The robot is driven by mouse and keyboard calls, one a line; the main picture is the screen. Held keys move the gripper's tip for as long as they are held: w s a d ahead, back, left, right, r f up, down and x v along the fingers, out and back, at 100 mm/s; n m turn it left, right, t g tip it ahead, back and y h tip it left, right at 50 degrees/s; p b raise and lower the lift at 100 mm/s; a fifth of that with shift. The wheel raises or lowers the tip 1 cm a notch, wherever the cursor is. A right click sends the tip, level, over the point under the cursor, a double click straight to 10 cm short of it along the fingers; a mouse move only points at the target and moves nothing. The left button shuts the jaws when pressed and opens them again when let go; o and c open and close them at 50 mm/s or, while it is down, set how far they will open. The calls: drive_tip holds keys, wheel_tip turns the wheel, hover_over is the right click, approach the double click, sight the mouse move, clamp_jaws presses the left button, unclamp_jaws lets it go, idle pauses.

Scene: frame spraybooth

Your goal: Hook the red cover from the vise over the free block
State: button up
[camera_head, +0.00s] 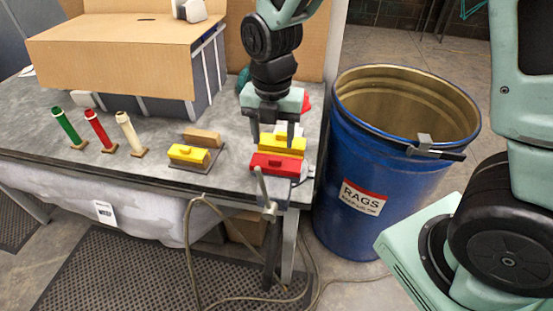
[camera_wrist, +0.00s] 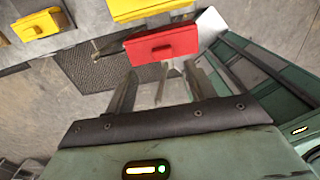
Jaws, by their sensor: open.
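The red cover (camera_head: 276,165) sits on the vise (camera_head: 275,184) at the table's right front corner, in front of a yellow cover (camera_head: 281,145). In the wrist view, the red cover (camera_wrist: 162,45) lies beyond my fingertips, with the yellow cover (camera_wrist: 145,9) above it. My gripper (camera_head: 273,138) is open and empty, pointing down above the vise area; it also shows in the wrist view (camera_wrist: 162,78). A bare wooden block (camera_head: 202,137) stands on a dark base left of the vise. A second yellow cover (camera_head: 188,155) sits beside it, over the base's front part.
Three handles, green (camera_head: 67,128), red (camera_head: 98,129) and cream (camera_head: 130,132), stand at left on the grey table (camera_head: 50,146). A cardboard-topped grey box (camera_head: 208,70) is behind. A blue rags barrel (camera_head: 352,165) stands right of the table. A hose hangs in front.

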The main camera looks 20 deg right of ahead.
sight(276, 156)
drive_tip(key=shift+w+d+f+p, duration=0.1)
drive_tip(key=shift+d+f+p, duration=0.15)
drive_tip(key=shift+f+p, duration=0.65)
drive_tip(key=shift+w+d+f+p, duration=0.1)
drive_tip(key=shift+d+f+p, duration=0.1)
drive_tip(key=shift+f, duration=1.85)
drive_tip(key=shift+c, duration=0.3)
drive_tip(key=c, duration=1)
